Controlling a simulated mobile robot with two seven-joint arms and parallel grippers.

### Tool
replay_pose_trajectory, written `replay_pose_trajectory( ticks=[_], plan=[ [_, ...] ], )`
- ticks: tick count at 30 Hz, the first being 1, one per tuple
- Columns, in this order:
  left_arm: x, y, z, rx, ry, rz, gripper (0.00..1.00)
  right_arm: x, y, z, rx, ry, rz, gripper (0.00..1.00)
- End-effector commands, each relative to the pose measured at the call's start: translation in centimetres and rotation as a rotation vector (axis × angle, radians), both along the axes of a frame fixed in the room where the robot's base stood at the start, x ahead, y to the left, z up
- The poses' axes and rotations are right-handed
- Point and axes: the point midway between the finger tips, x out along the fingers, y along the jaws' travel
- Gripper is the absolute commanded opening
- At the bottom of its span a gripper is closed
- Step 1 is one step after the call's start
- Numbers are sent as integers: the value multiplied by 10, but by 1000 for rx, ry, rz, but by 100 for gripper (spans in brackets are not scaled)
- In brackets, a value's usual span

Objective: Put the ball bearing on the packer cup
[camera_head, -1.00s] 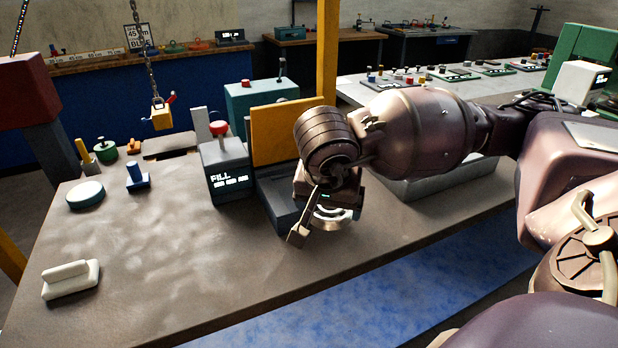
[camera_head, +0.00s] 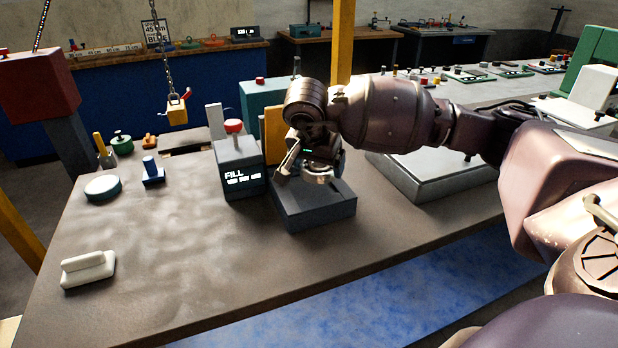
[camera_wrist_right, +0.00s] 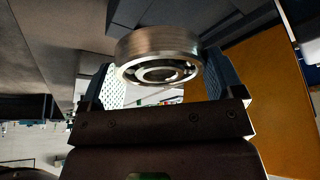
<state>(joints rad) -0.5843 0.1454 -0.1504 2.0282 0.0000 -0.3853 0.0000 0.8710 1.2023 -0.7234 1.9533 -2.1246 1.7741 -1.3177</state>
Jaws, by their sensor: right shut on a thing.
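My right gripper (camera_head: 304,176) is shut on the ball bearing (camera_head: 318,174), a shiny steel ring. The right wrist view shows the bearing (camera_wrist_right: 160,50) tilted between the two fingers of the right gripper (camera_wrist_right: 162,78). In the head view the gripper hangs over the dark grey block (camera_head: 314,208) with the yellow panel (camera_head: 274,132) behind it. The grey FILL box (camera_head: 238,168) with a red knob stands just left of the block. I cannot make out a separate packer cup; the gripper hides part of the block's top. My left gripper is not in view.
A yellow post (camera_head: 342,40) rises behind the arm. A yellow hook block (camera_head: 177,110) hangs on a chain. A white handled block (camera_head: 88,269), a round white-topped disc (camera_head: 102,187) and a blue peg piece (camera_head: 152,171) sit at left. The front middle of the table is clear.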

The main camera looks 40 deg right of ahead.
Motion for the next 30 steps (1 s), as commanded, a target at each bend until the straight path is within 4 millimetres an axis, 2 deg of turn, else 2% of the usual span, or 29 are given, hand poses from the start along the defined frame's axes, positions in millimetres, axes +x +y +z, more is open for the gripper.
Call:
replay_pose_trajectory(
  ticks=[3, 8, 9, 12, 20, 27, 30],
  plan=[
    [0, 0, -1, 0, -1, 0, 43, 23, -5, 0, 2, -3, -2, 42],
    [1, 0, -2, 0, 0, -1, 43, 48, -11, -1, 1, -1, -1, 42],
    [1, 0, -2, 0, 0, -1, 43, 45, -11, -10, 1, 2, 1, 42],
    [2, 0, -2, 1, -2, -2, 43, 45, -10, -22, 0, 0, 1, 42],
    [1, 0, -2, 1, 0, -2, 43, 45, -11, -36, 0, -2, 1, 42],
    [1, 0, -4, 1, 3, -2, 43, 45, -10, -66, 2, 0, -1, 42],
    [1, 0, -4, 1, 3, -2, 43, 48, -11, -70, 1, -2, 1, 42]
  ],
)
